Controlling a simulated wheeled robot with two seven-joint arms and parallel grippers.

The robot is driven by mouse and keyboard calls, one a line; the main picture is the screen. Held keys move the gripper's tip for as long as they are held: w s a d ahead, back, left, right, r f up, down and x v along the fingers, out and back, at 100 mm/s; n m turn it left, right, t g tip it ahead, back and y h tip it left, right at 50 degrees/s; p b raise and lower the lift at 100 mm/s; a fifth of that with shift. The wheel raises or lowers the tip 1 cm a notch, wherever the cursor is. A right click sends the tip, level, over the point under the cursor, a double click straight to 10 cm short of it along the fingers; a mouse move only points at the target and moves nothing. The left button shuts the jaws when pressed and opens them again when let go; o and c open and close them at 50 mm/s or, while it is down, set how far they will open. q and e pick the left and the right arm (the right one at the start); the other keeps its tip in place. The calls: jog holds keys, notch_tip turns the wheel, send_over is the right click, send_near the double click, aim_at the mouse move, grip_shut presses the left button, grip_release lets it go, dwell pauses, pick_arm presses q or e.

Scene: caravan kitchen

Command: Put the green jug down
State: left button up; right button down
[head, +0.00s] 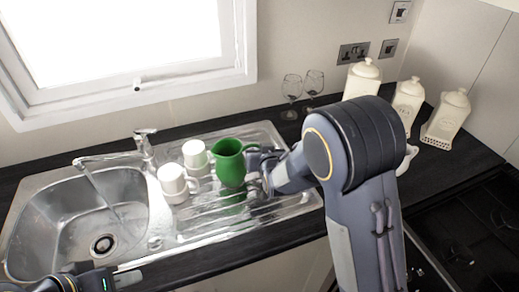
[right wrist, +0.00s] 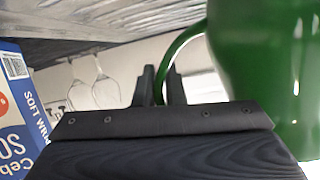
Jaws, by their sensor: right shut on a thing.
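The green jug (head: 230,168) is upright over the ridged drainer of the steel sink (head: 262,213) in the head view. I cannot tell whether its base touches the drainer. My right gripper (head: 253,160) comes from the right and is shut on the jug's handle. In the right wrist view the handle (right wrist: 184,42) runs between the two dark fingers (right wrist: 161,88), with the jug's body (right wrist: 262,70) to the right. My left gripper (head: 125,279) is only partly in view at the bottom left, and its jaws cannot be made out.
Two white mugs (head: 172,180) (head: 195,153) stand on the drainer just left of the jug. The sink bowl (head: 60,225) and tap (head: 145,145) are further left. Two wine glasses (head: 292,88) (head: 314,82) stand behind. White canisters (head: 363,80) are at the back right. A blue box (right wrist: 18,115) shows in the wrist view.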

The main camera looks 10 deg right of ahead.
jog(key=c, duration=1.5)
grip_release()
jog(key=shift+s, duration=0.1)
jog(key=s+d+r+g, duration=0.2)
jog(key=s+d, duration=0.1)
jog(key=s, duration=0.9)
jog(key=s+d+r+g+y, duration=0.1)
jog(key=s+d+r+g, duration=0.1)
jog(key=s, duration=1)
jog(key=s+d+r+m+g+y, duration=0.1)
jog(key=s+d+g, duration=0.3)
jog(key=s, duration=0.8)
jog(key=shift+s+d+r, duration=0.2)
jog(key=shift+d+r, duration=0.45)
jog(key=shift+r, duration=0.25)
